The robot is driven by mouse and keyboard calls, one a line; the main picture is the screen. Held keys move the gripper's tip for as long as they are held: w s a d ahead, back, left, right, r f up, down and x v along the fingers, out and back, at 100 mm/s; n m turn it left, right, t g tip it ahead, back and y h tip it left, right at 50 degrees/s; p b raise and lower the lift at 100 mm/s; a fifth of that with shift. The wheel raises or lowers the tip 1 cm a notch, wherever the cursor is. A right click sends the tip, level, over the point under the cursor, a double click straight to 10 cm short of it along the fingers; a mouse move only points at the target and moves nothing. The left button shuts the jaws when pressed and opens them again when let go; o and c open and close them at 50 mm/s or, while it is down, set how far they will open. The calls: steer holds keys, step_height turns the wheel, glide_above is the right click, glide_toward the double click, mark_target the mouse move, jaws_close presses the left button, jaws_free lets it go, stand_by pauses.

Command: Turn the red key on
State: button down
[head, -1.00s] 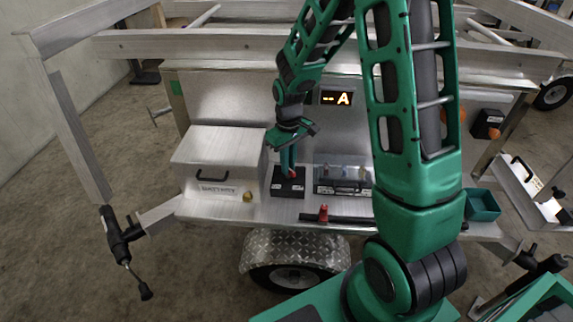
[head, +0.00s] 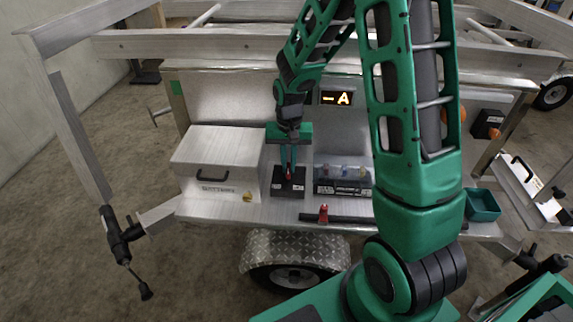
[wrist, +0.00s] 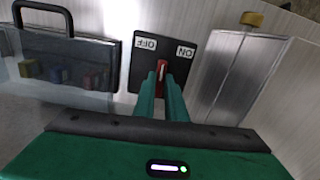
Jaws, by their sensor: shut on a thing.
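The red key (wrist: 162,69) sits in a black switch plate (wrist: 139,72) with OFF and ON labels, which look upside down in the wrist view. The key lies between the two labels. My gripper (wrist: 163,88) is shut on the key, one green finger on each side, and the fingers hide part of it. In the head view my gripper (head: 289,168) points down at the switch plate (head: 290,192) on the trailer shelf. A display (head: 336,98) above shows dashes and an A.
A battery box (head: 215,160) stands left of the switch. A clear-covered fuse box (head: 343,181) stands close on its right. A small red-topped part (head: 323,213) is at the shelf's front edge, and a green tray (head: 482,205) is farther right.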

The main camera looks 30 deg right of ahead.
steer(key=m, duration=0.5)
steer(key=shift+m, duration=0.3)
steer(key=shift+w+a+m, duration=0.1)
steer(key=shift+m, duration=2)
steer(key=shift+r, duration=0.1)
steer(key=c, duration=1.9)
jaws_free()
steer(key=shift+o, duration=0.5)
step_height(320, 180, up, 11)
steer(key=shift+f, duration=0.2)
